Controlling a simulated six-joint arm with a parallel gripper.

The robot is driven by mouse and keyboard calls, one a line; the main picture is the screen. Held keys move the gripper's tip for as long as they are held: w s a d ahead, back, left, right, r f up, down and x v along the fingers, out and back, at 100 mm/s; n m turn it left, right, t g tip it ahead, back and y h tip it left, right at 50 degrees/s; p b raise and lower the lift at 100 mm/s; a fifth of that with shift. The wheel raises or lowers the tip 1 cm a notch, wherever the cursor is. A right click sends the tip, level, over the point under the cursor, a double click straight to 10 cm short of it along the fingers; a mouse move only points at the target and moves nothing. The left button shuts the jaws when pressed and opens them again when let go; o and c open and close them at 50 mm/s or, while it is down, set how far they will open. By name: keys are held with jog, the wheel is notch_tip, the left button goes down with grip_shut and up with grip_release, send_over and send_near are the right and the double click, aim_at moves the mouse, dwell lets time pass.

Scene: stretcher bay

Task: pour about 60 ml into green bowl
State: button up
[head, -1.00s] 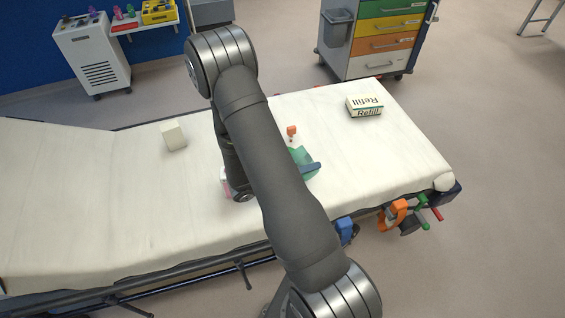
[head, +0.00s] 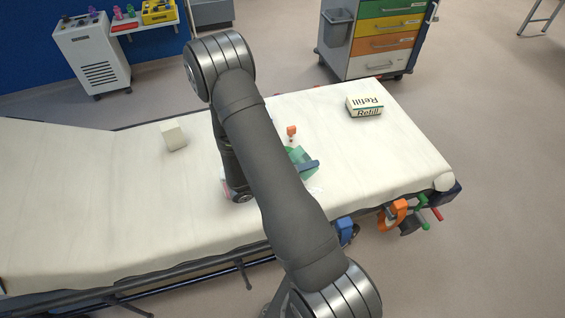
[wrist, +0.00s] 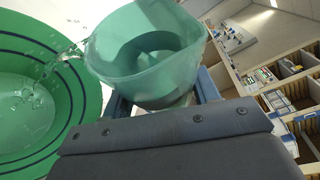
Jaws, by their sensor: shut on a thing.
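In the wrist view, my gripper (wrist: 164,92) is shut on a translucent green cup (wrist: 150,84), with a blue finger on each side. The cup is tilted and its open mouth faces left. Clear liquid leaves its left rim in a thin broken stream with drops. The green bowl (wrist: 85,118), with dark rings around its wall, is at the left beneath the stream, cut off by the frame edge. The drops show over its inside; its liquid level cannot be told. In the head view, a green piece (head: 301,157) shows beside my arm, which covers much of this spot.
The stretcher (head: 80,200) has a white box (head: 173,136) left of my arm and a Refill box (head: 365,106) at the right. A small orange-topped item (head: 291,131) stands near the green piece. A drawer cart (head: 385,40) stands behind.

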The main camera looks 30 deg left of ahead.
jog(key=shift+r+n+h, duration=0.3)
jog(key=shift+r+n, duration=0.05)
jog(key=shift+n, duration=0.15)
dwell(0.8)
jog(key=shift+w+a+r+n+t, duration=0.15)
jog(key=shift+a+r+n+t, duration=0.2)
jog(key=shift+a+r, duration=0.4)
dwell(0.4)
jog(key=shift+d+f+m, duration=0.4)
jog(key=shift+f+m, duration=0.15)
jog(key=shift+f, duration=0.1)
jog(key=shift+d+f+m, duration=0.35)
jog(key=shift+f+m, duration=0.15)
jog(key=shift+f, duration=0.1)
jog(key=shift+r+m+g+y, duration=0.2)
jog(key=shift+m+g+y, duration=0.35)
jog(key=shift+m+y, duration=0.2)
jog(key=shift+a+f+m+y, duration=0.1)
jog(key=shift+f+m+y, duration=0.25)
jog(key=shift+f+m, duration=0.25)
jog(key=shift+r+m, duration=0.2)
jog(key=shift+m, duration=0.25)
